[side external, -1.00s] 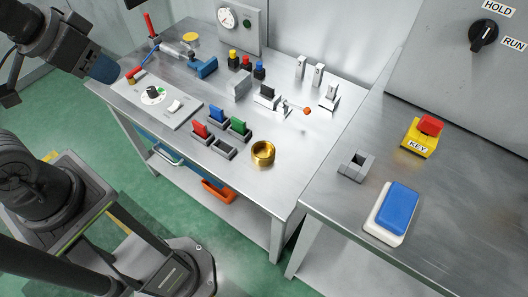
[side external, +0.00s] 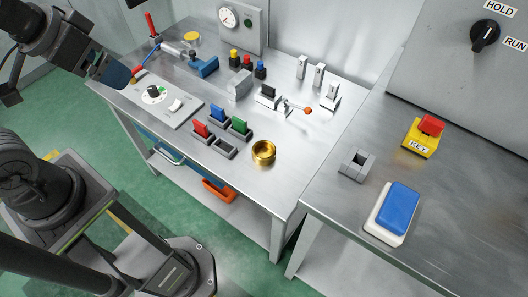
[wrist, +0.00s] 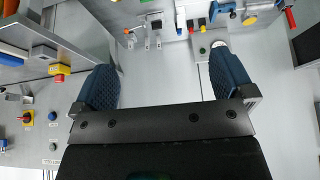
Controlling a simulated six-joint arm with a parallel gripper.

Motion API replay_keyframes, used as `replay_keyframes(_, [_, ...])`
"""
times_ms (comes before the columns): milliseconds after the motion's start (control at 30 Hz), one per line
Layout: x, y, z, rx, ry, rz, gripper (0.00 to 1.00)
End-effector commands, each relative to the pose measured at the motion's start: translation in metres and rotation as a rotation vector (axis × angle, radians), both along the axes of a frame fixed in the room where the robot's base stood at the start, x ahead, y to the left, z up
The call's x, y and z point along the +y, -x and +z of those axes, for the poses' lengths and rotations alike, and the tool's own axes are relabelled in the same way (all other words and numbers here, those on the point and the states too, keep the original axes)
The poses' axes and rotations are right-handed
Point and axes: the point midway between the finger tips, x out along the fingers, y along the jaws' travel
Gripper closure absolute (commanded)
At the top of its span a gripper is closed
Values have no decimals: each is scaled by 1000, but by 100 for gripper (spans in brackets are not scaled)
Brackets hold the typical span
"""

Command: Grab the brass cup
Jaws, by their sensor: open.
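The brass cup (side external: 263,152) is a round, shiny gold cup. It stands upright with its opening up near the front edge of the steel bench in the side external view. I cannot make it out in the wrist view. My gripper (side external: 118,75) is over the far left end of the bench, well apart from the cup. In the wrist view my gripper (wrist: 162,60) has its two blue ridged fingers wide apart, with nothing between them.
Red, blue and green blocks stand in grey holders (side external: 223,149) left of the cup. A lever with an orange knob (side external: 308,111) is behind the cup. The bench right of the cup is clear.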

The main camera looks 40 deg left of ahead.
Motion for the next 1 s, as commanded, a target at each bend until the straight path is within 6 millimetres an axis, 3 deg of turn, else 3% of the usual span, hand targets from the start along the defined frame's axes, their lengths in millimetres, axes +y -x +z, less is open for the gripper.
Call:
replay_keyframes(167, [-1, -5, 1, 10, 12, 15, 0])
replay_keyframes(267, [-6, -20, 1, 40, 43, 62, 0])
replay_keyframes(567, [-39, -103, -20, 188, 187, 345, 0])
replay_keyframes(767, [-71, -156, -63, 284, 247, 559, 0])
replay_keyframes(1000, [-116, -204, -143, 380, 278, 827, 0])
